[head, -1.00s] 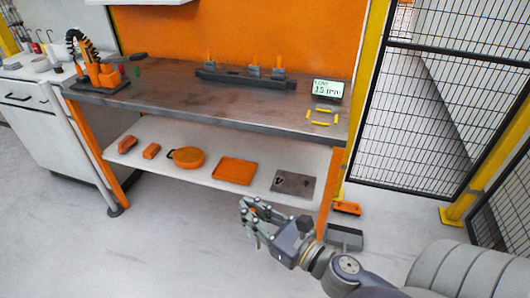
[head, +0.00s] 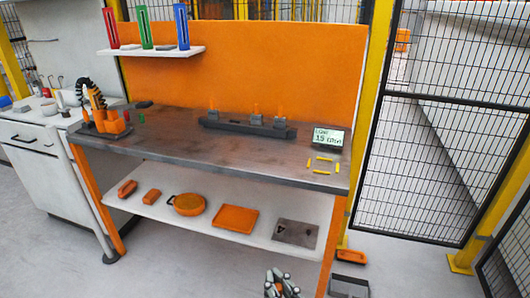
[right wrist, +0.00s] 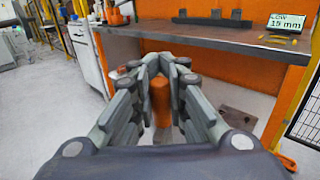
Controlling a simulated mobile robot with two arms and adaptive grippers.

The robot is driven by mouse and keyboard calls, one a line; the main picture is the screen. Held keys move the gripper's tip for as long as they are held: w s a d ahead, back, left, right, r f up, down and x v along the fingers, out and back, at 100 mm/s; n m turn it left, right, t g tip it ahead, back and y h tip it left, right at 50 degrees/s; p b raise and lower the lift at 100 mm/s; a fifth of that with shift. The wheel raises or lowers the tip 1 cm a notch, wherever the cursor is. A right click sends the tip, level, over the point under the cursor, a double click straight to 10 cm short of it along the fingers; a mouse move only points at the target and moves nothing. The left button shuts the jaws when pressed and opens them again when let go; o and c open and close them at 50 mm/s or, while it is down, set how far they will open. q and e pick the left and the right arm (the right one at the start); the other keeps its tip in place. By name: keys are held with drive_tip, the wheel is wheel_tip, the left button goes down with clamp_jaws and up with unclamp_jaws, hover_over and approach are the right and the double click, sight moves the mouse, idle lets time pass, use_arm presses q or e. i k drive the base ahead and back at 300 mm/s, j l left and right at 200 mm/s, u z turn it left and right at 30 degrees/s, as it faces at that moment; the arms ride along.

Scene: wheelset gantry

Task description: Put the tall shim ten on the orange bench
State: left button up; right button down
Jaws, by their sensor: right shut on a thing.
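My right gripper (head: 281,287) is low at the bottom edge of the head view, in front of the bench. In the right wrist view its fingers (right wrist: 163,75) are shut on an upright orange piece (right wrist: 160,102). I cannot tell from its look whether this is the tall shim ten. The orange bench (head: 160,142) has a grey-brown top, orange legs and an orange back panel. Four short yellow strips (head: 322,159) mark out a square at the right end of its top. A display (head: 328,137) beside them reads LOW 15 mm. My left gripper is not in view.
A dark bar with orange-topped blocks (head: 248,124) stands at the back of the bench. An orange fixture (head: 105,120) stands at its left. The lower shelf (head: 155,209) holds an orange pan (head: 188,204) and tray (head: 236,219). A mesh fence (head: 430,150) stands right.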

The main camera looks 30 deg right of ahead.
sight(261, 144)
drive_tip(key=i+j+z, duration=0.45)
drive_tip(key=j+z, duration=0.15)
drive_tip(key=i+j+z, duration=0.15)
drive_tip(key=j+z, duration=0.15)
drive_tip(key=j, duration=0.2)
